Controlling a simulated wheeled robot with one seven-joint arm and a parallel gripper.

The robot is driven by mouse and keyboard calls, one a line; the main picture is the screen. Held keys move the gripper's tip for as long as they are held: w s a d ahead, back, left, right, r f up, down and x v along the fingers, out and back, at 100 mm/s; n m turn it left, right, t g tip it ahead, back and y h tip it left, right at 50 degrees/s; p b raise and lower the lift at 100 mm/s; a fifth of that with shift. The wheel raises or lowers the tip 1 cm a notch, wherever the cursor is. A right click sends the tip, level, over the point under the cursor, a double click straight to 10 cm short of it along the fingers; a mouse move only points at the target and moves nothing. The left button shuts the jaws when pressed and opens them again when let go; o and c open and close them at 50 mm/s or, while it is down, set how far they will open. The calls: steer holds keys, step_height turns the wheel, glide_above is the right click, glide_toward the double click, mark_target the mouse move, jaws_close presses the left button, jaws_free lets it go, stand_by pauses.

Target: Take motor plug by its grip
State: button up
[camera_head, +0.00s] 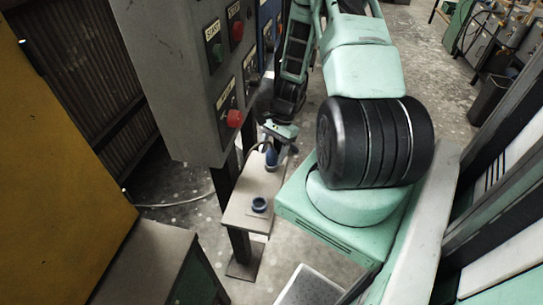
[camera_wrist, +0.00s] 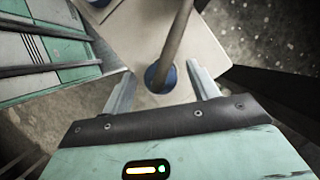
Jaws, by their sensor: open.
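The motor plug (camera_head: 271,157) is a blue piece standing near the far end of a small beige shelf. In the wrist view the blue plug (camera_wrist: 155,82) shows between my two fingers, with a thick grey-brown cable rising from it and covering part of it. My gripper (camera_head: 279,145) is just above and around the plug in the head view. Its fingers are spread, one on each side, with gaps to the plug visible in the wrist view. How deep the fingers reach beside the grip is hard to tell.
A blue ring-shaped socket (camera_head: 260,205) sits on the near part of the shelf (camera_head: 240,215). A grey control box (camera_head: 190,75) with red and green buttons stands close on the left. A yellow panel (camera_head: 60,170) fills the far left. Open floor lies behind the shelf.

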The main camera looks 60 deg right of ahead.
steer(key=shift+x, duration=0.8)
steer(key=shift+c, duration=0.2)
steer(key=c, duration=1)
steer(key=shift+o, duration=0.2)
